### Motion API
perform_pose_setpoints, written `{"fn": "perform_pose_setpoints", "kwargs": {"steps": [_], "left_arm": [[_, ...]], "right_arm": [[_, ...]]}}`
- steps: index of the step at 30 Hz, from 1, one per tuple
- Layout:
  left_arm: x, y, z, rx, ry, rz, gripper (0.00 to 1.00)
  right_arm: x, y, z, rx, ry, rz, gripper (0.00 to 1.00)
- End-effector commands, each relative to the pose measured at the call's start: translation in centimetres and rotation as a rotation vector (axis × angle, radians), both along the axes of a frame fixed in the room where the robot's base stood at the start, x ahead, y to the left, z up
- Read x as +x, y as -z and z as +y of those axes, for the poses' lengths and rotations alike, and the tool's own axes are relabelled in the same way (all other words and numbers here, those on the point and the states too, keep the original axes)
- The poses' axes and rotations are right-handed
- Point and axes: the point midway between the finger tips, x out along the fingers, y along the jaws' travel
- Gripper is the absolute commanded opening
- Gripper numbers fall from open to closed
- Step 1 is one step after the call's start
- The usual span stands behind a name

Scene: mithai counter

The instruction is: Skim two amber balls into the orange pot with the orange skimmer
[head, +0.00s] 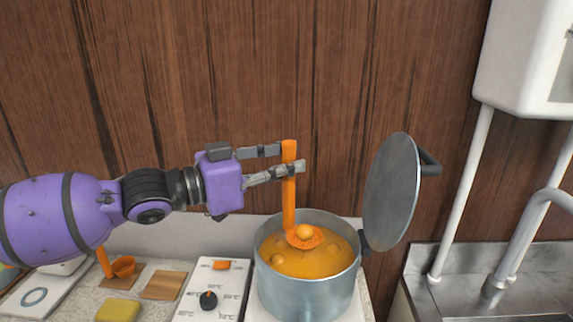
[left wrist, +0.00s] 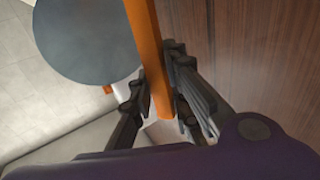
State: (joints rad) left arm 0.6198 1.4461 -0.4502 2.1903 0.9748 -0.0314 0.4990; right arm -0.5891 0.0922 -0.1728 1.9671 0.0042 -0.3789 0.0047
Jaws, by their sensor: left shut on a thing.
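My left gripper (head: 290,161) is shut on the upright handle of the orange skimmer (head: 289,205). The handle also shows between the fingers in the left wrist view (left wrist: 150,60). The skimmer's bowl is over the open grey pot, at or just above the amber liquid (head: 300,265). One amber ball (head: 304,231) sits in the bowl. Another ball (head: 278,259) floats at the left of the liquid, and a fainter one shows near the right. My right gripper is not in view.
The grey pot (head: 303,296) has its lid (head: 390,192) raised at its right. A control panel with a black knob (head: 208,300), a wooden board (head: 164,286) and a yellow block (head: 117,310) lie to the left. A metal sink (head: 470,285) is at right.

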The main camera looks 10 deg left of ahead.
Motion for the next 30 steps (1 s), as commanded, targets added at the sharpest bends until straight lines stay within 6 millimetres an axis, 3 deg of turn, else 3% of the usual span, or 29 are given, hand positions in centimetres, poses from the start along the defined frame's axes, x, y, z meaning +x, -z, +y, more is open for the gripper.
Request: {"fn": "perform_pose_setpoints", "kwargs": {"steps": [15, 24, 30], "left_arm": [[0.0, -0.2, 0.0, -0.001, 0.0, -0.002, 0.0], [0.0, -3.4, 0.0, 0.001, 0.001, -0.006, 0.0], [0.0, -4.1, 0.0, 0.0, 0.0, -0.001, 0.0]], "right_arm": [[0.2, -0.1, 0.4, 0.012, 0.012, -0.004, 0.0], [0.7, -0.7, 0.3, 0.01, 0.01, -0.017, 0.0], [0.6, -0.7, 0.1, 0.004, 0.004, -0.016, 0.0]]}}
